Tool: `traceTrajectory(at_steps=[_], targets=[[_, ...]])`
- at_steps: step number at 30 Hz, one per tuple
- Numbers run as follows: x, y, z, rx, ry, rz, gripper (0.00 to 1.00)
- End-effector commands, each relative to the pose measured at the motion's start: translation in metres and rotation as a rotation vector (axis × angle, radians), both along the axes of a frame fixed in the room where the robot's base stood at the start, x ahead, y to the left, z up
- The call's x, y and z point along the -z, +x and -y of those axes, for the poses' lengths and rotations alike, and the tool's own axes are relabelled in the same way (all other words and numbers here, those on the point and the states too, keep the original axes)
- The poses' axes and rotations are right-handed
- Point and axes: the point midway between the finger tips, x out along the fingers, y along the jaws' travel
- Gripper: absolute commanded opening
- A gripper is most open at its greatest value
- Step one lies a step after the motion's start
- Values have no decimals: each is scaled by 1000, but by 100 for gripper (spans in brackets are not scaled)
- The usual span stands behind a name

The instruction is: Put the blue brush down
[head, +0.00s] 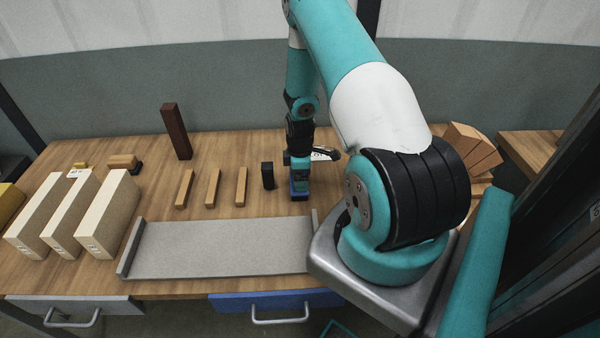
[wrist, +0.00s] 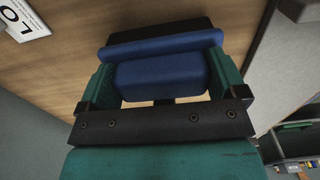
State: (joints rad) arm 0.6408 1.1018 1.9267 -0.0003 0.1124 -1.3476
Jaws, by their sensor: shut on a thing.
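My gripper (head: 300,183) points down over the wooden table (head: 230,150), just behind the right end of the grey tray. It is shut on the blue brush (head: 299,194). In the wrist view the blue brush (wrist: 165,76) sits between the two green fingers of my gripper (wrist: 163,82), with a dark part behind its blue body. The brush is at or very close to the table top; I cannot tell whether it touches.
A small black block (head: 267,175) stands close left of the brush. Three wooden bars (head: 213,187) and a tall dark brown block (head: 175,131) are further left. The grey tray (head: 225,245) lies in front. A white label (head: 325,155) is behind; it shows in the wrist view (wrist: 22,20).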

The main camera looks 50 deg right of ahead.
Motion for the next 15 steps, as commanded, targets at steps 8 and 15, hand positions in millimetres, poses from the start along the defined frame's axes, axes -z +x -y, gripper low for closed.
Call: traceTrajectory(at_steps=[8,15], targets=[[3,0,0,0,0,0,99],[2,0,0,0,1,-1,100]])
